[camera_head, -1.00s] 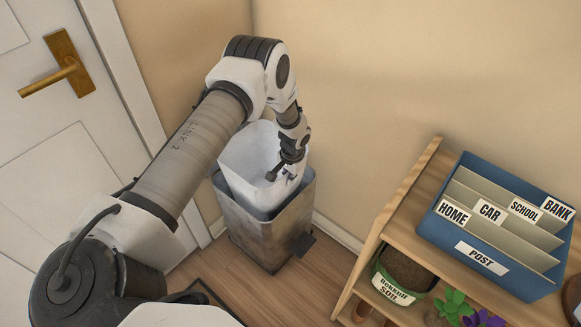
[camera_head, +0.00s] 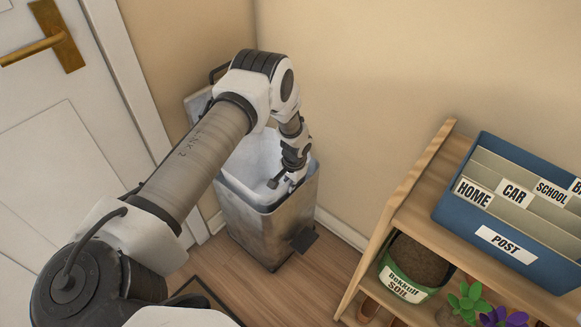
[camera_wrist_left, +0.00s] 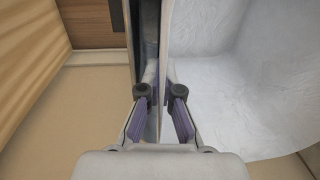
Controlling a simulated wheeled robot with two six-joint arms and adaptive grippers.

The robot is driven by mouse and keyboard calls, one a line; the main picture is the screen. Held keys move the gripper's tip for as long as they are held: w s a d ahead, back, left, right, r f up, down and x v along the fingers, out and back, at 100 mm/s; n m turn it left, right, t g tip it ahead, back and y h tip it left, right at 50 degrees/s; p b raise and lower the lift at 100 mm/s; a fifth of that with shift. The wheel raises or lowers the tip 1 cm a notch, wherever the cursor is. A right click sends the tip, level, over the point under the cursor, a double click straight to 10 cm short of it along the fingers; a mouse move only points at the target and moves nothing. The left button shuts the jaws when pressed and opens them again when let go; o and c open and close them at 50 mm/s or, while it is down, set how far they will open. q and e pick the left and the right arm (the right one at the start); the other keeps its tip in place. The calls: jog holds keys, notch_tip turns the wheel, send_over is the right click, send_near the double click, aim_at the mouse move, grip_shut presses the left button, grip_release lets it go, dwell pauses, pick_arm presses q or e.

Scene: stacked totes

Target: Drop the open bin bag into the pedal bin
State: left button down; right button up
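The grey metal pedal bin (camera_head: 262,230) stands in the corner with its top open and its dark pedal (camera_head: 305,239) at the front right. The white open bag (camera_head: 250,160) is down inside it, with its mouth near the bin's rim. My left gripper (camera_head: 283,182) points down at the bin's near right rim. In the left wrist view its two fingers (camera_wrist_left: 160,92) stand apart on either side of a thin upright edge, with a gap between the pads. The white bag (camera_wrist_left: 235,85) fills the right of that view. My left arm hides part of the bin. My right gripper is out of view.
A white door (camera_head: 50,150) is at left. A grey panel (camera_head: 198,104) shows behind my arm. Floor between bin and shelf is clear.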

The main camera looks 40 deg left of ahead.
pick_arm(q)
jog(key=c, duration=1.2)
grip_release()
jog(key=shift+c, duration=0.2)
notch_tip(320, 180, up, 12)
jog(key=d, duration=0.1)
jog(key=shift+s+f, duration=0.1)
